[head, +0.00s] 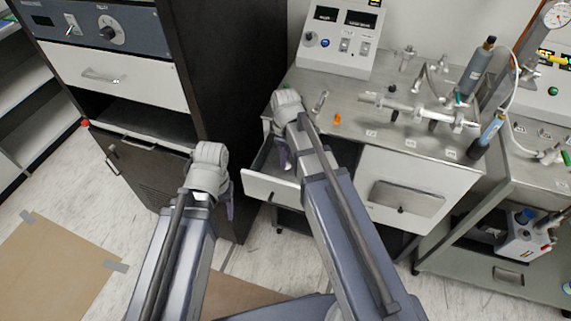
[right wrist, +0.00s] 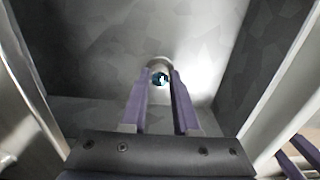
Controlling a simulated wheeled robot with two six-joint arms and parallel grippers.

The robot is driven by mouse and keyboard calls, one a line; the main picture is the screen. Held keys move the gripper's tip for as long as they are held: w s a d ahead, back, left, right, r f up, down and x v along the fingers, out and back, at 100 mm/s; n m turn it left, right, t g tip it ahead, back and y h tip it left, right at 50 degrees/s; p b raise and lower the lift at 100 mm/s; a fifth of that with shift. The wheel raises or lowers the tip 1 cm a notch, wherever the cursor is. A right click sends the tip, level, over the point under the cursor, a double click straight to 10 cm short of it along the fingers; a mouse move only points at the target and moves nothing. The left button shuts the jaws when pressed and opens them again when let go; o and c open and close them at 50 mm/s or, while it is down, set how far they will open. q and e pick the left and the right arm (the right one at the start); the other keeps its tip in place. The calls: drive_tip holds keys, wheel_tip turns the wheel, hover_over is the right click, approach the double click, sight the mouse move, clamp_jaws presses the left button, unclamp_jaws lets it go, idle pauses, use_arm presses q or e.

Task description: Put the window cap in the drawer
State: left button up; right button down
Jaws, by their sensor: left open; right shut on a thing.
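The window cap (right wrist: 160,76) shows in the right wrist view as a small round metal ring with a dark, shiny centre, between the purple fingertips. My right gripper (head: 286,162) is shut on it and points down into the open drawer (head: 262,187) of the steel bench. In the right wrist view the gripper (right wrist: 159,84) is between the drawer's grey walls. Whether the cap touches the drawer floor I cannot tell. In the head view the cap is hidden by the hand and arm. My left gripper (head: 229,203) is open and empty, left of the drawer near the dark cabinet.
The bench top (head: 340,95) carries a control box (head: 340,35), an orange piece (head: 337,119) and a metal tube assembly (head: 420,108). A tall dark cabinet (head: 220,80) stands close left of the drawer. A cart (head: 500,270) stands at the right.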

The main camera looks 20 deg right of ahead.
use_arm(q)
drive_tip(key=shift+f, duration=0.7)
use_arm(e)
drive_tip(key=shift+f, duration=0.7)
drive_tip(key=shift+f+b, duration=0.2)
drive_tip(key=shift+b, duration=0.2)
use_arm(q)
drive_tip(key=shift+f, duration=0.15)
use_arm(e)
drive_tip(key=c, duration=0.7)
unclamp_jaws()
drive_tip(key=shift+o, duration=0.2)
drive_tip(key=shift+r, duration=0.25)
wheel_tip(320, 180, up, 12)
drive_tip(key=p, duration=1.3)
use_arm(q)
wheel_tip(320, 180, up, 12)
use_arm(e)
drive_tip(key=s+a+m+h, duration=0.1)
drive_tip(key=s+a+m, duration=0.6)
drive_tip(key=s+a, duration=0.3)
drive_tip(key=s, duration=0.4)
drive_tip(key=shift+a, duration=0.1)
